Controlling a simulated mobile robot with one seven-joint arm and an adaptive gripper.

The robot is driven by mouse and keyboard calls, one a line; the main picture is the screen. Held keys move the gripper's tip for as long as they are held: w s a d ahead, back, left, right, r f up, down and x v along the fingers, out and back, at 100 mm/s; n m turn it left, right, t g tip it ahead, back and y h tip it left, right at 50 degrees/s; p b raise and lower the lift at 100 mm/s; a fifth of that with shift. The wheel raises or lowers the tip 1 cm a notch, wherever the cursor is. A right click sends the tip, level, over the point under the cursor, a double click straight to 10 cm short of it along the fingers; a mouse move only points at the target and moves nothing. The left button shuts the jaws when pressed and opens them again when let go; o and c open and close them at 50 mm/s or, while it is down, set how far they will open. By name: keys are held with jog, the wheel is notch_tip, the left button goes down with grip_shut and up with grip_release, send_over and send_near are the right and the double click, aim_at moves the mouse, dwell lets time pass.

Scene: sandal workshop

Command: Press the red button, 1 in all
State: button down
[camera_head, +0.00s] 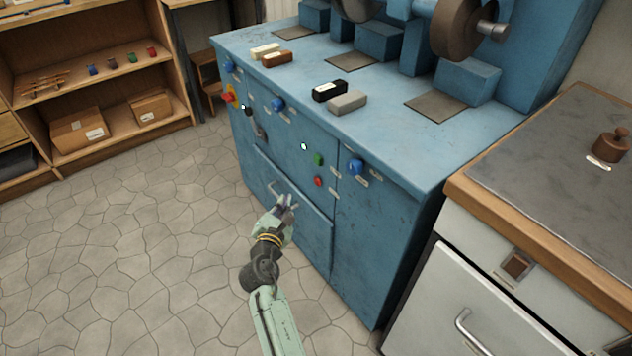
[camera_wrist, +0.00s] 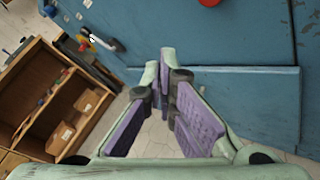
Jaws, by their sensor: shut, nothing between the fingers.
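The red button (camera_head: 318,181) is a small round knob on the front of the blue machine cabinet (camera_head: 350,230), just below a green button (camera_head: 317,160). A red round part, likely the same button (camera_wrist: 208,2), is cut off by the top edge of the wrist view. My gripper (camera_head: 288,201) is shut and empty in front of the cabinet, lower and to the left of the red button in the head view. In the wrist view the fingertips (camera_wrist: 164,66) sit together, pointing toward the blue front, below and left of the red part. The gripper is apart from the button.
Blue knobs (camera_head: 278,104) and a red-and-yellow switch (camera_head: 229,96) are on the same front. A drawer handle (camera_head: 277,190) is close beside my gripper. A white cabinet (camera_head: 470,290) stands at right, a wooden shelf (camera_head: 85,145) at left. The stone floor (camera_head: 120,270) is clear.

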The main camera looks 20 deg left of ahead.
aim_at(318, 181)
jog(key=w+d+p, duration=0.2)
jog(key=w+d, duration=0.2)
jog(key=w, duration=0.1)
jog(key=shift+w+d, duration=0.25)
jog(key=shift+w, duration=0.15)
dwell(0.8)
jog(key=shift+w+d, duration=0.1)
dwell(0.4)
jog(key=shift+w+d+p, duration=0.15)
jog(key=shift+w+p, duration=0.1)
jog(key=shift+p, duration=0.2)
jog(key=shift+w+d+p, duration=0.3)
jog(key=shift+w+p, duration=0.05)
dwell(0.5)
dwell(0.3)
jog(key=shift+s+a, duration=0.55)
jog(key=shift+s, duration=0.15)
